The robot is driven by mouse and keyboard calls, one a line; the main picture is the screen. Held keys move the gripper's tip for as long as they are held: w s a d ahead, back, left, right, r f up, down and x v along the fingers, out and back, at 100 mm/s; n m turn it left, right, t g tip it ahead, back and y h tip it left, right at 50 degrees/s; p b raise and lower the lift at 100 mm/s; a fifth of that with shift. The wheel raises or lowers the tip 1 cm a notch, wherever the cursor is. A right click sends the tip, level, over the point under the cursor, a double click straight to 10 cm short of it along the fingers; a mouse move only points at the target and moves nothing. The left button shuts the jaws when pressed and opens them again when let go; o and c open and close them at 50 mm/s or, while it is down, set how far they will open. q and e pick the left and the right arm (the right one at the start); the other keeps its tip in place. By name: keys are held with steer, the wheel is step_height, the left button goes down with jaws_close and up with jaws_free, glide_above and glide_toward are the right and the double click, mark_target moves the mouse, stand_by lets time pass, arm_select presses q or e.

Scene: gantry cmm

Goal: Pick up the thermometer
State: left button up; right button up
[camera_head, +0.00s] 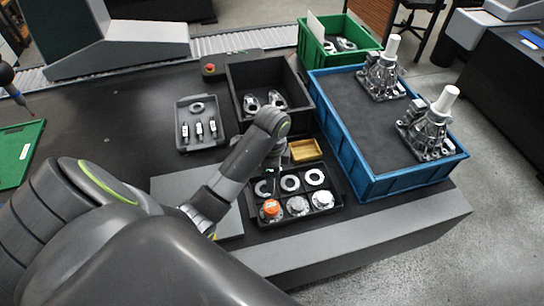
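I cannot make out a thermometer for certain. My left arm comes in from the left and reaches over the table. Its gripper (273,174) points down at the back left of a black compartment tray (304,215). The wrist and forearm hide most of the gripper, so I cannot tell its opening or whether it holds anything. A small yellow tray (305,150) lies just behind the black tray. A small silver part (198,217) is partly hidden behind my arm, at the grey plate (228,222). My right gripper is not in view.
The black tray holds rings and several knobs, one orange (271,208). A grey tray (181,143) holds a ring and small tools. A black bin (237,95), a green bin (313,54) and a blue crate (357,181) with two metal castings stand behind and right.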

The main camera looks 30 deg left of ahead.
arm_select(q)
steer(key=s+d+f+b, duration=0.1)
steer(key=f+b, duration=0.1)
glide_above(271, 206)
step_height(271, 206, down, 8)
steer(key=shift+d+f, duration=0.15)
steer(key=shift+f, duration=0.8)
step_height(271, 206, down, 4)
steer(key=shift+f, duration=0.4)
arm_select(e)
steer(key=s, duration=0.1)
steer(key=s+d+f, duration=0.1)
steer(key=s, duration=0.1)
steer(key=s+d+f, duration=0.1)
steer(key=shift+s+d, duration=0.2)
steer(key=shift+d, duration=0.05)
arm_select(q)
steer(key=c, duration=1.1)
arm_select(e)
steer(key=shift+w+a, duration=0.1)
